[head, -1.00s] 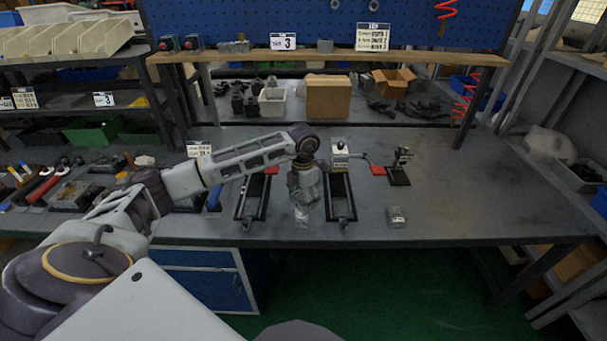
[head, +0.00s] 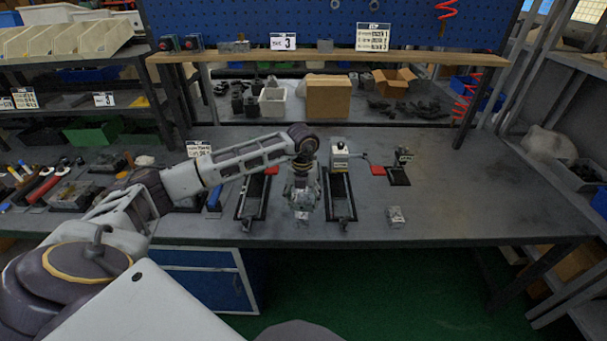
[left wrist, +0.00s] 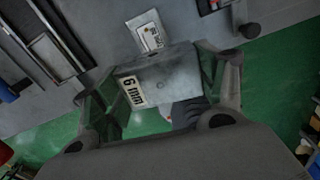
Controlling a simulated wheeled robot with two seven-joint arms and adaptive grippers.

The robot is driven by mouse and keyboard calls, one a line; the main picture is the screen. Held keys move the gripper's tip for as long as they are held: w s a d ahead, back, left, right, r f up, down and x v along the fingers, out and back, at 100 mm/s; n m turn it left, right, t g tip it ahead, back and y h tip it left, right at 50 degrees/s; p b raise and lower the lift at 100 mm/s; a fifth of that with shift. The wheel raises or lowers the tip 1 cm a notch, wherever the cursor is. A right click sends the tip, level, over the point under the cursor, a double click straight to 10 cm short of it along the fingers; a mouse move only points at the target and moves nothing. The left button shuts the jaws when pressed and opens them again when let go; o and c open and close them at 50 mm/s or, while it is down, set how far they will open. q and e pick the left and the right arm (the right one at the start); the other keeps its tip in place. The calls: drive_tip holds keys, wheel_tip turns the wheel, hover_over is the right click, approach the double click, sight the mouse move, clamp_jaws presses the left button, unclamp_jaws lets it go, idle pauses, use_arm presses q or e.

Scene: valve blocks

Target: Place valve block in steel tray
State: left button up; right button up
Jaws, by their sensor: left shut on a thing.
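My left gripper (head: 302,196) is shut on a grey metal valve block (head: 303,213) between the two trays at the middle of the bench. In the left wrist view the valve block (left wrist: 172,74) sits between both fingers and bears a "6 mm" label. Two long, dark-rimmed trays lie on the bench: the left tray (head: 240,210) and the right tray (head: 351,210). I cannot tell which one is the steel tray. A second grey block (head: 396,215) lies on the bench to the right. My right gripper is out of view.
A small machine with a white top (head: 340,150) stands behind the right tray. In the left wrist view a white card (left wrist: 148,33) lies beyond the block. The bench's right side is clear.

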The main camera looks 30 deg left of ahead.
use_arm(q)
drive_tip(key=shift+n, duration=1.6)
drive_tip(key=n, duration=0.3)
drive_tip(key=shift+n, duration=1)
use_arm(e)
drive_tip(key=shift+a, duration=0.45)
